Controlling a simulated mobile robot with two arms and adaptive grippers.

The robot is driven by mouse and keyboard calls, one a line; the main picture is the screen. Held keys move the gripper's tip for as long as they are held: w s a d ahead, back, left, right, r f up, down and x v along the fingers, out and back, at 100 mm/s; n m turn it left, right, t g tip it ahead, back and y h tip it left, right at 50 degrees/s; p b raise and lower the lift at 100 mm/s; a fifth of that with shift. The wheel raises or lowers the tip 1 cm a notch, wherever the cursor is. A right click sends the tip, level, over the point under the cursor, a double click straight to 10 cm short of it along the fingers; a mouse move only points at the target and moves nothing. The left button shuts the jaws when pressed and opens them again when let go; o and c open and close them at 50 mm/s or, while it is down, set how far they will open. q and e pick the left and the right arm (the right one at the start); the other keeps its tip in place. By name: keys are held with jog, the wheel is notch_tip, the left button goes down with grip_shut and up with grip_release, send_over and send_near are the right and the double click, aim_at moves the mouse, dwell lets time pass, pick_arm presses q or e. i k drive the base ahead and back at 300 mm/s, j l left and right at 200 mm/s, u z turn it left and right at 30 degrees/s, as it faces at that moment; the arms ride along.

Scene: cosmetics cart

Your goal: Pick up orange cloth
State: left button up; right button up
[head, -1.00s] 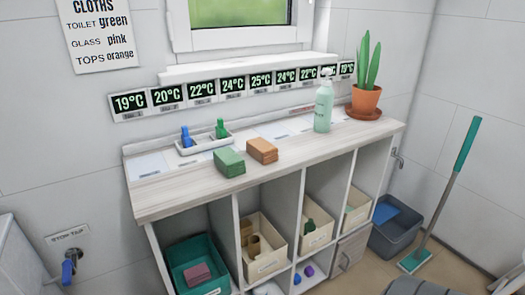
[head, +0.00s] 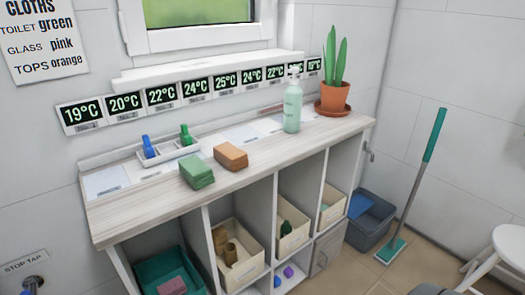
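The orange cloth (head: 231,156) lies folded in a small stack on the wooden counter top (head: 150,203), near its middle. A green folded cloth (head: 197,172) lies just to its left, close beside it. A pink cloth (head: 172,287) lies in the teal bin (head: 150,268) on the lower left shelf. A wall sign (head: 42,40) lists toilet green, glass pink, tops orange. Neither of my grippers is in view.
A white tray with blue and green bottles (head: 167,149) stands behind the cloths. A pale green pump bottle (head: 292,105) and a potted cactus (head: 333,95) stand to the right. A mop (head: 420,185) and grey bucket (head: 371,222) stand on the floor at right. The counter's front left is clear.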

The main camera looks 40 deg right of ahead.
aim_at(231, 156)
jog(key=i+z, duration=0.1)
jog(key=z, duration=0.25)
jog(key=i+l+z, duration=0.1)
jog(key=z, duration=0.25)
jog(key=i+z, duration=0.15)
jog(key=z, duration=0.25)
